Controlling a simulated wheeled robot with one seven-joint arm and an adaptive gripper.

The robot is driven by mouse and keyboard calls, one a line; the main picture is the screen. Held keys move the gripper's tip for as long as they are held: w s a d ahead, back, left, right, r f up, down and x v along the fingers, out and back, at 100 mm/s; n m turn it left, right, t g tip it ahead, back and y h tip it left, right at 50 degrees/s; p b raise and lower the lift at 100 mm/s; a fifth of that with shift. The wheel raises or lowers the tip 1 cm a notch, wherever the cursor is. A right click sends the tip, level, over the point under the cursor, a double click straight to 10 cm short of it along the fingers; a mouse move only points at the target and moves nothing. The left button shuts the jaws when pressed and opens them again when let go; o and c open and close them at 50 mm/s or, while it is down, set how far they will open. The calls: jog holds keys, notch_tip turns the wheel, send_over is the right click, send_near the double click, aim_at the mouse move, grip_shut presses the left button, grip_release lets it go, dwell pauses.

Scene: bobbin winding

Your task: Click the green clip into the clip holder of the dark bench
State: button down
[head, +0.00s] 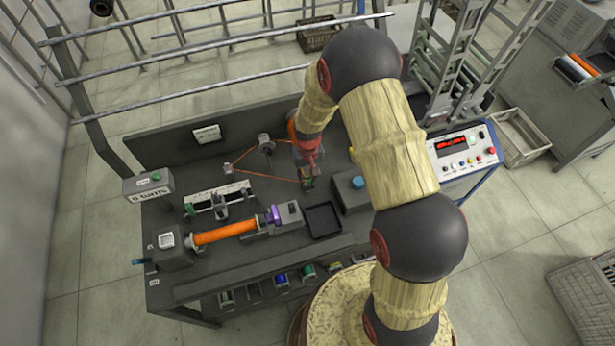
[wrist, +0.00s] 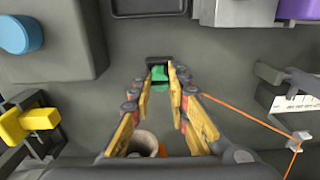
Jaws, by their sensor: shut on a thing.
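My gripper (head: 307,180) points down over the dark bench (head: 170,212), between the black tray and the thread guide. In the wrist view my gripper (wrist: 161,82) is shut on the green clip (wrist: 160,73), which shows between the fingertips. In the head view only a small bit of green shows at the fingertips. A small dark bracket (wrist: 158,60), seemingly the clip holder, is right at the clip's far end. I cannot tell whether the clip is seated in it or just touching.
A grey box with a blue button (head: 357,182) stands close right of my gripper. The black tray (head: 323,220) lies in front. An orange bobbin (head: 225,233) is at left.

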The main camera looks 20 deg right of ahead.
jog(key=c, duration=1.7)
grip_release()
jog(key=shift+o, duration=0.4)
notch_tip(320, 180, up, 12)
